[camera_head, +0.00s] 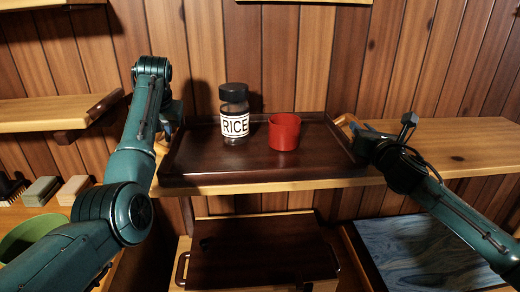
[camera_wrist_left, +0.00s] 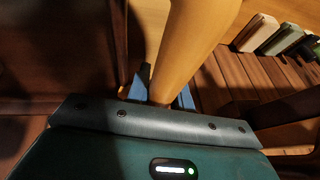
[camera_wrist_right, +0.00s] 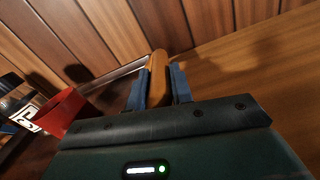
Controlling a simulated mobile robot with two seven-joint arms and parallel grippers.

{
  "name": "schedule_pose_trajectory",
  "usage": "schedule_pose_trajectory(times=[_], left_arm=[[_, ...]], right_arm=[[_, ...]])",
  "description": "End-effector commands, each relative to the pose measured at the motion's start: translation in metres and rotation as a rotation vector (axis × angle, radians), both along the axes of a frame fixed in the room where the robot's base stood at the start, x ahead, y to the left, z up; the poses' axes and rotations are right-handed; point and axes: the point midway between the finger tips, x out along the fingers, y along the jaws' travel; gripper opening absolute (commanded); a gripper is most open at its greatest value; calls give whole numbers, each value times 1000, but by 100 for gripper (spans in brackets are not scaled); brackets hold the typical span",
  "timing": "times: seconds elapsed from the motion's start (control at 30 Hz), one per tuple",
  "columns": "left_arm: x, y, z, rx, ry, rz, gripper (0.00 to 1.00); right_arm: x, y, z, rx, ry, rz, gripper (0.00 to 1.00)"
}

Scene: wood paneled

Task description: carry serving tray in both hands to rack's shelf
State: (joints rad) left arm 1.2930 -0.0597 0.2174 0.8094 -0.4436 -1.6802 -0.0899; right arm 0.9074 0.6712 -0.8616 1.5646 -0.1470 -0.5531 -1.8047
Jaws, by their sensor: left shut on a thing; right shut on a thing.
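The dark brown serving tray (camera_head: 215,170) is level at the wooden rack shelf (camera_head: 455,150), its front edge by the shelf's front edge. I cannot tell whether it rests on the shelf or hovers just over it. A RICE jar (camera_head: 234,112) with a black lid and a red cup (camera_head: 284,131) stand upright on it. My left gripper (camera_head: 170,118) is at the tray's left end, shut on its light wooden handle (camera_wrist_left: 192,45). My right gripper (camera_head: 358,135) is at the right end, shut on the other handle (camera_wrist_right: 158,75).
A dark lower board (camera_head: 260,255) with a handle lies below the shelf. A blue panel (camera_head: 425,250) is at lower right. Small blocks (camera_head: 42,190) and a green bowl (camera_head: 30,235) are at the left. Another shelf (camera_head: 50,112) is at upper left. The shelf is clear right of the tray.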

Motion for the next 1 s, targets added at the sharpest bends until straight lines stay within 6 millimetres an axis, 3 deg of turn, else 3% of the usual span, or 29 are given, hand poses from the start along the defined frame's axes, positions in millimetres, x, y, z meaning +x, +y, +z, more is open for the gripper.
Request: schedule_pose_trajectory(times=[0.03, 0.07, 0.3, 0.77, 1.0], left_arm=[[0, 1, 0, 2, -5, 2, 0], [0, 0, -2, 1, 0, 1, 25], [0, 0, -2, 0, 0, 0, 44], [0, -2, -2, -3, 2, -4, 44], [-11, -9, 29, 0, -4, -4, 44]], right_arm=[[0, 0, 0, 1, -5, 0, 0], [0, 0, -2, 0, 0, -1, 25], [0, 0, -2, 0, 0, 0, 44], [0, 0, -2, 0, 0, 0, 44], [0, 0, -2, 1, 0, 0, 44]])
